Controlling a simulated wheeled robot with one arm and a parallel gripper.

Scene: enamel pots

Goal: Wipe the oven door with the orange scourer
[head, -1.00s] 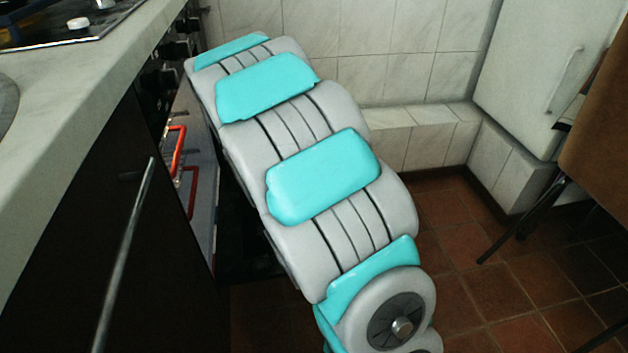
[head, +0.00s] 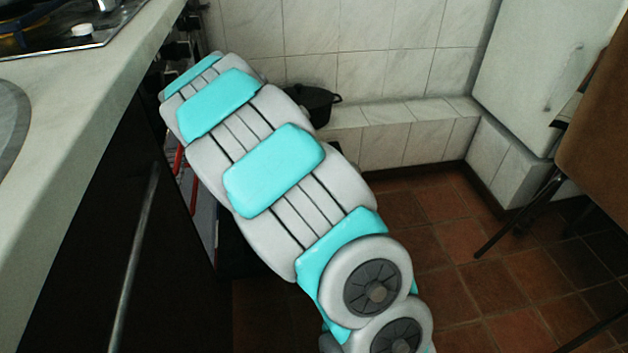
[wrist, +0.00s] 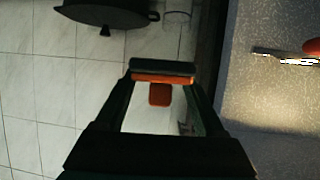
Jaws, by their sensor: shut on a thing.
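In the wrist view, my gripper (wrist: 162,104) is shut on the orange scourer (wrist: 160,79), which shows an orange strip and block below a dark edge. The grey speckled oven door (wrist: 270,105) is on the right of the wrist view, with part of a metal and red handle (wrist: 300,54). A dark strip shows between scourer and door; I cannot see them touching. In the head view, my arm hides the gripper and scourer. A sliver of the oven door (head: 205,222) and its red handle (head: 190,187) show left of the arm.
A black lidded pot (head: 314,102) is on the tiled ledge (head: 400,112) behind my arm. The countertop (head: 75,95) and dark cabinet (head: 95,230) lie left. A brown chair (head: 605,130) stands right. The tiled floor (head: 470,270) between is clear.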

